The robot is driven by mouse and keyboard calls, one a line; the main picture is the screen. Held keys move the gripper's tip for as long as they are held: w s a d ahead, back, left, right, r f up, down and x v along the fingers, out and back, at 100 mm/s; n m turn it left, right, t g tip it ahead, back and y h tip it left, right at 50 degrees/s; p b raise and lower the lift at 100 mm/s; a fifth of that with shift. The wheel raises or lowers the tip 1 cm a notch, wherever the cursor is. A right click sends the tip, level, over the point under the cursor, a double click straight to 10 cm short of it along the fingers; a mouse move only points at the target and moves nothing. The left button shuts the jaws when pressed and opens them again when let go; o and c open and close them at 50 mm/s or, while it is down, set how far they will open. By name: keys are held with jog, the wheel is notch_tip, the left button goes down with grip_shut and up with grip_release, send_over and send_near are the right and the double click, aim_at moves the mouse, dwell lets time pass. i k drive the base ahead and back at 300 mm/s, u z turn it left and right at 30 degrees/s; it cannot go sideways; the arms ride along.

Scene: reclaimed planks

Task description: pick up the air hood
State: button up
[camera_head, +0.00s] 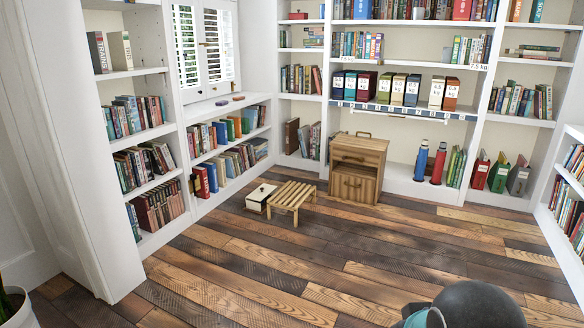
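I cannot make out anything that is clearly an air hood in this view. My gripper is not in view. A dark rounded shape with a teal and grey part (466,306), which looks like part of my own arm, covers some floor at the bottom right.
A slatted wooden stool (292,197) and a small white box with a dark base (260,197) stand on the plank floor. A wooden cabinet (357,168) stands behind them. A blue bottle (421,161) and red bottle (438,164) stand right of it. Bookshelves line the walls; the middle floor is clear.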

aim_at(262, 192)
jog(key=u, duration=0.05)
jog(key=i, duration=2.05)
jog(key=u, duration=0.75)
jog(key=i, duration=2.15)
jog(key=u, duration=0.6)
